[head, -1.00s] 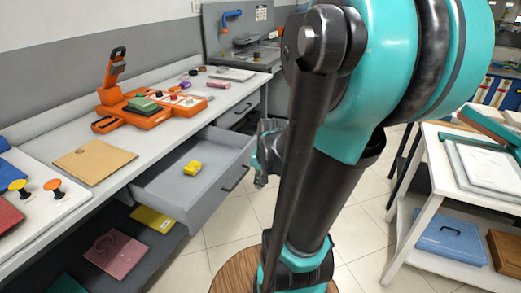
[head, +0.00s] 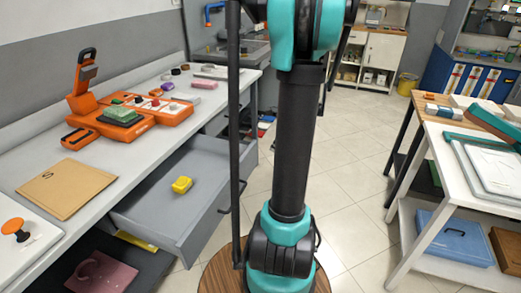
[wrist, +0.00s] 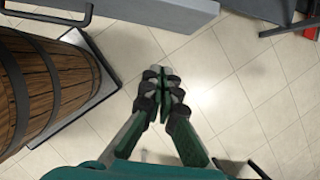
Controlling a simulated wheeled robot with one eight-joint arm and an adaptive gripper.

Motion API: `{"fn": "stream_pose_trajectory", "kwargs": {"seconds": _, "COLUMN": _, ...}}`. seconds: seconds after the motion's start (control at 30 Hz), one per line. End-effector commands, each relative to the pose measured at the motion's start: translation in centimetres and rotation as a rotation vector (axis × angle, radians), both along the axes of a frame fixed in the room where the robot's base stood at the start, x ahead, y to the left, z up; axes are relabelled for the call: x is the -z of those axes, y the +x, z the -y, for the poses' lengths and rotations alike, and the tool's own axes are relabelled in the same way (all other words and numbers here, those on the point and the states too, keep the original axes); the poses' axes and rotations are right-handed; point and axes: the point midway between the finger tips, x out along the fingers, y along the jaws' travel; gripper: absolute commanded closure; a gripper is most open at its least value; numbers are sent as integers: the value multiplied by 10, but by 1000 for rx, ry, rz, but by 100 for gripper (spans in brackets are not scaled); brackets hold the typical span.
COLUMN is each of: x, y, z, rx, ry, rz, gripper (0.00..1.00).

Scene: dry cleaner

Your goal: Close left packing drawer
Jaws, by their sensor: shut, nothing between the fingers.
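The grey packing drawer (head: 150,207) stands pulled out from under the left worktable in the head view. A yellow item (head: 182,185) lies inside it. Its dark handle (head: 224,197) is on the front panel, partly behind my arm's thin dark link. In the wrist view my gripper (wrist: 165,76) is shut and empty, above the tiled floor. A grey panel (wrist: 165,12) lies beyond the fingertips, apart from them; I cannot tell for sure which part of the furniture it is. My gripper is not visible in the head view now.
The worktable (head: 140,150) carries an orange device (head: 125,118) and a brown envelope (head: 66,187). A lower shelf holds a pink item (head: 100,272). A white table (head: 450,170) stands at the right. Tiled floor (head: 345,185) is open between them.

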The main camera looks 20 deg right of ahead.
Motion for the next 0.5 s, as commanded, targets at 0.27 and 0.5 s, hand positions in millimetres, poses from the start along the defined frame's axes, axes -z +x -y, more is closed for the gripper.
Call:
{"fn": "stream_pose_trajectory", "kwargs": {"seconds": 0.27, "x": 38, "y": 12, "z": -11, "rx": -5, "ry": -1, "rz": 1, "gripper": 100}}
{"fn": "stream_pose_trajectory", "kwargs": {"seconds": 0.5, "x": 75, "y": 22, "z": -22, "rx": -6, "ry": -2, "rz": 2, "gripper": 100}}
